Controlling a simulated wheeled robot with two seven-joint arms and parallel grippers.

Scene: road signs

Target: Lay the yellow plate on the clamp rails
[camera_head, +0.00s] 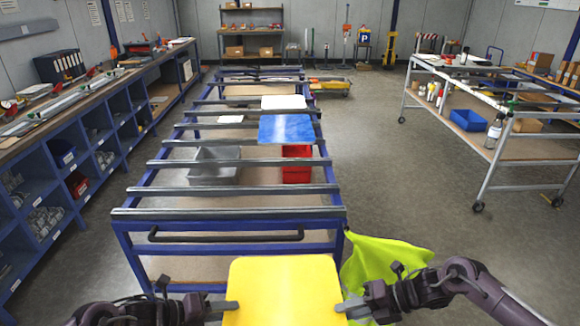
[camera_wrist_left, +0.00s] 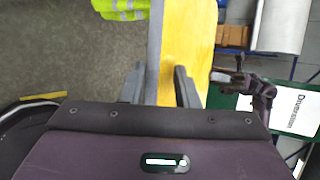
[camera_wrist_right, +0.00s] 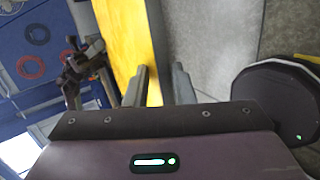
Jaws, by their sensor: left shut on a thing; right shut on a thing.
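The yellow plate (camera_head: 283,292) is held level between my two grippers in front of the clamp rack's near end. My left gripper (camera_head: 230,305) is shut on its left edge, and my right gripper (camera_head: 345,305) is shut on its right edge. The plate also shows between the fingers in the left wrist view (camera_wrist_left: 187,50) and in the right wrist view (camera_wrist_right: 128,40). The clamp rails (camera_head: 228,213) are grey bars across a blue frame, beyond the plate. A blue plate (camera_head: 287,129) and a white plate (camera_head: 284,102) lie on rails farther back.
A grey bin (camera_head: 214,165) and a red bin (camera_head: 297,165) stand under the rails. A yellow-green vest (camera_head: 385,262) hangs at the rack's near right corner. A workbench (camera_head: 100,85) runs along the left; a wheeled table (camera_head: 500,90) stands right. The nearest rails are bare.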

